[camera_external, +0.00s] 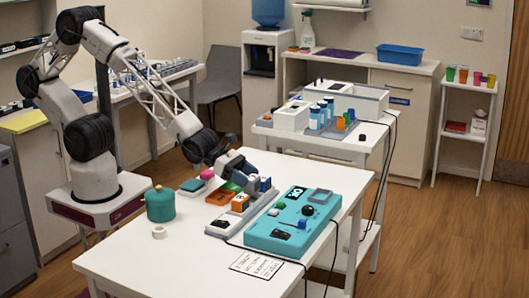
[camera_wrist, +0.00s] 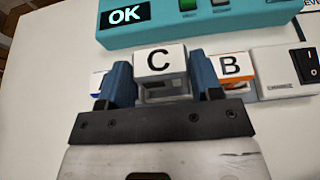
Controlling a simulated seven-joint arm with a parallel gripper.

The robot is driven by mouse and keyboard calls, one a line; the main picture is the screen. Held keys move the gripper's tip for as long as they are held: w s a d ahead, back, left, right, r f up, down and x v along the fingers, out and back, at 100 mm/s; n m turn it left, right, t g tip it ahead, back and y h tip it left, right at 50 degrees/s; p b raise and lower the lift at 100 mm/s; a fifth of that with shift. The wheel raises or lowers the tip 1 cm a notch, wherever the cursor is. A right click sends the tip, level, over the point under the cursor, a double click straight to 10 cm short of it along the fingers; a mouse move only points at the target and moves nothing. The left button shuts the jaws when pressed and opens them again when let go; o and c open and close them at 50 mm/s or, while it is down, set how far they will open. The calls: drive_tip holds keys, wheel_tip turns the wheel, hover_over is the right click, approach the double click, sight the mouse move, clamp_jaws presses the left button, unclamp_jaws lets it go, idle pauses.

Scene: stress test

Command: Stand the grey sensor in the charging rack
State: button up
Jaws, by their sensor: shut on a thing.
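My gripper (camera_wrist: 165,85) has its two blue fingers closed on the sides of a grey sensor (camera_wrist: 163,88) with a white top marked C. The charging rack (camera_wrist: 285,72) is a pale bar that shows to the right of the fingers. In the external view the rack (camera_external: 222,226) lies on the white table beside the teal box. An orange sensor marked B (camera_wrist: 233,68) stands in the rack, right of the held sensor. A blue sensor (camera_external: 265,184) stands at the rack's far end. The held sensor's lower end is hidden, so I cannot tell whether it is seated.
The teal box (camera_external: 285,234) has a display reading OK (camera_wrist: 125,15). A green canister (camera_external: 160,205), a white ring (camera_external: 159,232), a printed card (camera_external: 257,265) and small coloured trays (camera_external: 220,197) are on the table. The front left table area is clear.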

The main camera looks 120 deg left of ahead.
drive_tip(key=shift+f, duration=1.55)
drive_tip(key=shift+f, duration=0.1)
drive_tip(key=o, duration=0.7)
drive_tip(key=shift+s+r, duration=0.15)
drive_tip(key=shift+r, duration=0.05)
drive_tip(key=shift+v, duration=5.9)
drive_tip(key=shift+r, duration=0.1)
